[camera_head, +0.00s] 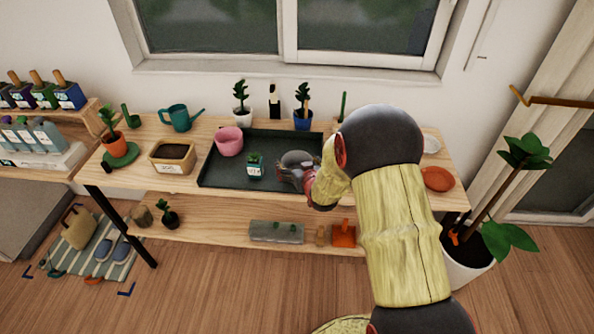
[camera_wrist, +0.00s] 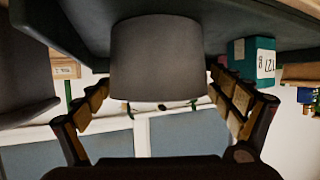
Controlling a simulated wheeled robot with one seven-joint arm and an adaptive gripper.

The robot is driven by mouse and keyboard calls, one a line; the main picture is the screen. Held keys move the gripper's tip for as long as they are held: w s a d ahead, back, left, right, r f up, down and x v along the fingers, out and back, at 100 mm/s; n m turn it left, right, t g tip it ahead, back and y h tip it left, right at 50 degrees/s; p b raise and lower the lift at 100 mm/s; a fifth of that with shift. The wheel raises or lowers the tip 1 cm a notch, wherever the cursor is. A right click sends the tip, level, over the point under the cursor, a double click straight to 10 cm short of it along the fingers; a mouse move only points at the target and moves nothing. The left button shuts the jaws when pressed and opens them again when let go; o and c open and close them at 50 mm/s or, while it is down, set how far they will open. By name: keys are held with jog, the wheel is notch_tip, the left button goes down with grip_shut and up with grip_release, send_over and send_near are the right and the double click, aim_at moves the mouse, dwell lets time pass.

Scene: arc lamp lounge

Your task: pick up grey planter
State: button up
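The grey planter (camera_head: 297,157) stands on the dark tray (camera_head: 225,178) on the wooden table, partly hidden by my gripper (camera_head: 288,174) in the head view. In the wrist view the grey planter (camera_wrist: 156,52) fills the upper middle and appears upside down. My gripper (camera_wrist: 160,98) has its fingers spread, one on each side of the planter. A gap shows between the left finger and the planter; the right finger is close to its side, and I cannot tell whether it touches.
A small teal pot with a plant (camera_head: 255,168) stands left of the planter on the tray. A pink pot (camera_head: 229,141) is farther left. Potted plants (camera_head: 303,118) line the back edge. An orange saucer (camera_head: 437,179) lies at the right. The tray's front left is clear.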

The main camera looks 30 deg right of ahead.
jog(key=c, duration=1.2)
jog(key=shift+c, duration=0.2)
